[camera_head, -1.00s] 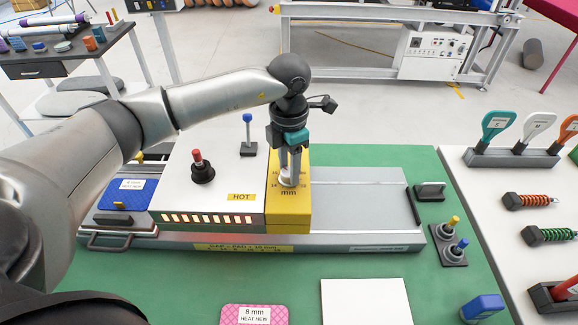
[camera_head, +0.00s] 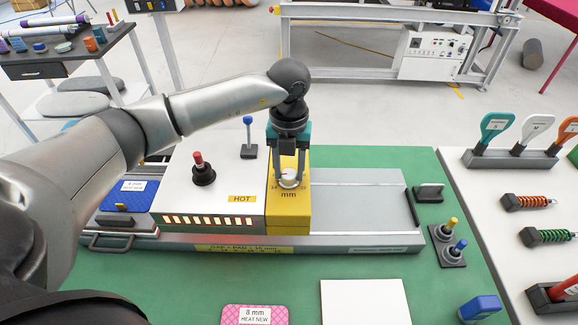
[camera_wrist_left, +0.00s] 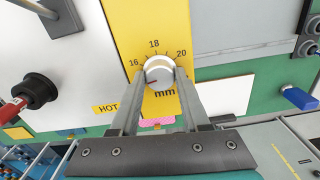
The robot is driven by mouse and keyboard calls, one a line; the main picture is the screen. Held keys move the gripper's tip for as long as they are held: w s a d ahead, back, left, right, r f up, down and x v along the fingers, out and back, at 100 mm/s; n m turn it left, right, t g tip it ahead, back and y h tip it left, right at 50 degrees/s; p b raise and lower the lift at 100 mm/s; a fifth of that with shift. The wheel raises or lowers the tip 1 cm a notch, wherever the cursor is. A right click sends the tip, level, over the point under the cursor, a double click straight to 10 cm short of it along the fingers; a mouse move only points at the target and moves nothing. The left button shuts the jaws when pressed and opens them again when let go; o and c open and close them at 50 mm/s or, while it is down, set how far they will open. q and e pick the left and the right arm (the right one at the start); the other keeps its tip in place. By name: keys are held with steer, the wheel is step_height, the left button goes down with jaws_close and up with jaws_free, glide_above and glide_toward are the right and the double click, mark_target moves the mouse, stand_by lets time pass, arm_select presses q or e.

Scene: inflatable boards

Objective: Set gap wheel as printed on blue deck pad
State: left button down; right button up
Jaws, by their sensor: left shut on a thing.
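The gap wheel (camera_head: 289,179) is a silver knob on top of the yellow block (camera_head: 288,218). My left gripper (camera_head: 290,175) points down with its fingers shut on the wheel's sides. In the left wrist view, the wheel (camera_wrist_left: 159,73) sits below a scale reading 16, 18 and 20, with "mm" beneath. A small reddish mark shows on the wheel's lower left; I cannot tell its exact reading. The blue deck pad (camera_head: 110,199) lies at the machine's left end, with a white label reading 8 mm HEAT NEW. My right gripper is not in view.
A white housing marked HOT (camera_head: 215,190) with a red knob (camera_head: 203,172) adjoins the yellow block. A front strip (camera_head: 243,247) seems to give a gap-and-pad rule. A pink pad (camera_head: 254,315) and white sheet (camera_head: 365,302) lie in front. The grey bed (camera_head: 355,205) is clear.

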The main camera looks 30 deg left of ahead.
mark_target(289, 174)
arm_select(q)
steer(key=shift+r+n+p, duration=0.1)
steer(key=shift+n+p, duration=0.3)
steer(key=shift+n, duration=1.5)
steer(key=shift+c, duration=1.9)
jaws_free()
step_height(289, 174, up, 15)
steer(key=shift+b, duration=0.35)
